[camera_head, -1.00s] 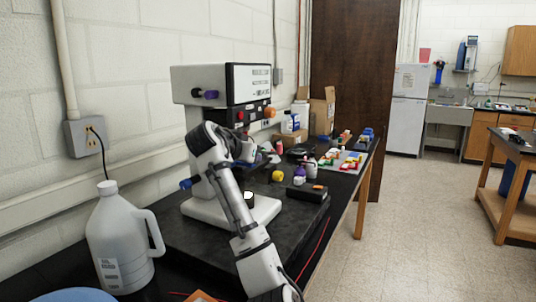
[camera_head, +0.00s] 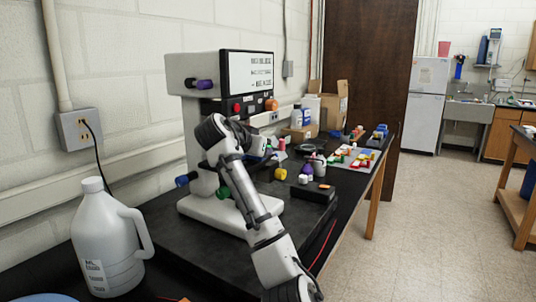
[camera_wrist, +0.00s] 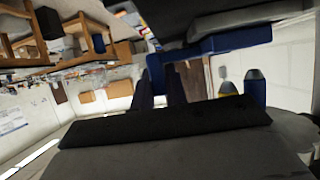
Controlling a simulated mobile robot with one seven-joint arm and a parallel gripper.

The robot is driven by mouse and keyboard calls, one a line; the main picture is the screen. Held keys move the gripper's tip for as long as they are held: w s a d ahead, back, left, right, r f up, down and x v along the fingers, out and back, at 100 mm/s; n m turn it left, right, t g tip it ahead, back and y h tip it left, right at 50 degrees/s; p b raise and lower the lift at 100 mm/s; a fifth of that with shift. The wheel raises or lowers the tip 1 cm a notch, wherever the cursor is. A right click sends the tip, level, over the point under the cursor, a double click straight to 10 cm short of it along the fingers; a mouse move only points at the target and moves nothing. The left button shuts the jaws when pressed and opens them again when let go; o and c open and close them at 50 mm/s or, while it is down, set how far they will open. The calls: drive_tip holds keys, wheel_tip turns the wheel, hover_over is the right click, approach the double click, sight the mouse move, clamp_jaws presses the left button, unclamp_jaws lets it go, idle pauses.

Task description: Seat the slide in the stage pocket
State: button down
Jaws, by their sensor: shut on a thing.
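A white microscope-like machine (camera_head: 203,135) stands on the black bench; its stage area is largely hidden behind my arm. My gripper (camera_head: 262,148) is at the machine's front, at about stage height, and shows only partly past my wrist. In the wrist view the dark blue fingers of my gripper (camera_wrist: 165,88) point away from the camera and are close together. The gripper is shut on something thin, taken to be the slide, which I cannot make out. The stage pocket cannot be told in either view, so I cannot tell whether the slide touches it.
A white jug (camera_head: 103,240) stands at the left front. A black box (camera_head: 312,192), a yellow knob-like item (camera_head: 280,174) and small bottles crowd the right of the machine. A tray of coloured pieces (camera_head: 352,161) and cardboard boxes (camera_head: 333,103) lie further back.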

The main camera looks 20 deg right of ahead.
drive_tip(key=shift+s+f, duration=0.2)
drive_tip(key=shift+s, duration=0.1)
drive_tip(key=c, duration=1.5)
unclamp_jaws()
drive_tip(key=shift+w+a+f, duration=0.1)
drive_tip(key=shift+w+f, duration=0.05)
drive_tip(key=shift+f, duration=0.05)
drive_tip(key=shift+o, duration=0.5)
drive_tip(key=shift+r, duration=0.1)
